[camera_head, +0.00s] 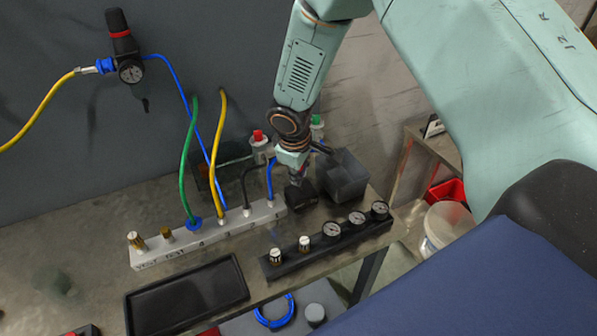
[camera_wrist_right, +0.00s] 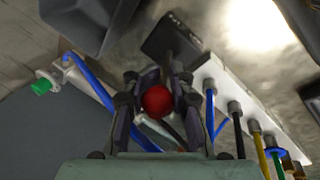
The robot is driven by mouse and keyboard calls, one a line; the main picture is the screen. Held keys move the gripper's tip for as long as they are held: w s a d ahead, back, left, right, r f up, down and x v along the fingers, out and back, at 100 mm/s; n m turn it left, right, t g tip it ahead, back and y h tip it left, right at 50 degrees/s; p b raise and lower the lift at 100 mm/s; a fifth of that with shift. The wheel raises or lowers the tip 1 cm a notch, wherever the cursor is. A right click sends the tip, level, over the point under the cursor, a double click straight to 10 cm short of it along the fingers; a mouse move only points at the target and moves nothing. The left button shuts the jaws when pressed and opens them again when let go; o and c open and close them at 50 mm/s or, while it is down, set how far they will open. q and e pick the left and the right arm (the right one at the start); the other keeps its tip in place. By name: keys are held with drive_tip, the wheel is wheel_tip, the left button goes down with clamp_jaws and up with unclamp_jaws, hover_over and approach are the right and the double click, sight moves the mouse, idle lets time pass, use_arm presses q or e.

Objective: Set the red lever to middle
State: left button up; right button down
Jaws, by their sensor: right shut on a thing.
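The red lever shows as a round red ball knob (camera_wrist_right: 157,101) in the right wrist view. My right gripper (camera_wrist_right: 158,88) has its two dark fingers on either side of the knob and is shut on it. A black block (camera_wrist_right: 172,48) lies just beyond the fingertips. In the head view my right gripper (camera_head: 296,176) reaches down from above to the black block (camera_head: 301,196), at the right end of the white manifold. The gripper hides the red knob there, and the lever's position cannot be told. My left gripper is not in view.
The white manifold (camera_head: 160,257) carries green, yellow, black and blue hoses close to my gripper. A dark open bin (camera_head: 346,189) stands right of it, and a black gauge bar (camera_head: 290,264) in front. Red-capped (camera_head: 258,135) and green-capped (camera_head: 316,119) fittings stand behind. A black tray (camera_head: 132,318) lies front left.

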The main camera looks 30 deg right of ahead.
drive_tip(key=shift+d, duration=0.1)
idle(0.3)
drive_tip(key=c, duration=1.6)
unclamp_jaws()
drive_tip(key=o, duration=0.5)
drive_tip(key=shift+d+f, duration=0.15)
drive_tip(key=shift+d, duration=0.05)
drive_tip(key=shift+a, duration=0.25)
drive_tip(key=v, duration=1.2)
drive_tip(key=shift+w, duration=0.1)
